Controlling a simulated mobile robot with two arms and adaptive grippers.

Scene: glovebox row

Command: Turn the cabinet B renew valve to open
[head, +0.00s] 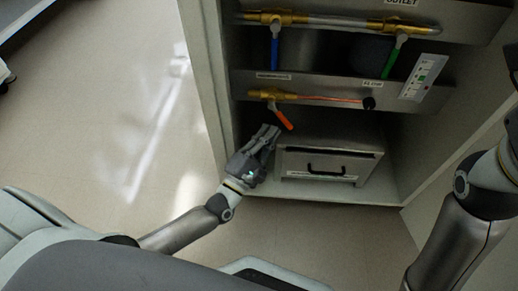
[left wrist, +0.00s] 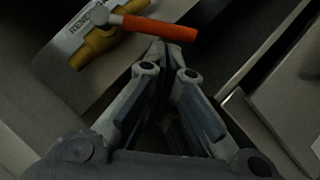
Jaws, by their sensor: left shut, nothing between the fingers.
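The valve with the orange handle (head: 284,120) sits on the lower panel of the open cabinet, on a brass body (head: 268,95). The handle slants down to the right. In the left wrist view, the orange handle (left wrist: 160,28) crosses the top from a brass body (left wrist: 95,45), beside a partly hidden label that seems to read RENEW (left wrist: 80,25). My left gripper (head: 272,132) is shut and empty just below the handle. In the left wrist view, its fingertips (left wrist: 160,47) come up to the handle; I cannot tell whether they touch.
Above are a blue-handled valve (head: 275,50) and a green-handled valve (head: 393,60). A grey drawer box (head: 330,162) with a black pull stands right of my left gripper. The cabinet's left side wall (head: 208,75) is close to my left wrist. Open floor (head: 90,110) lies left.

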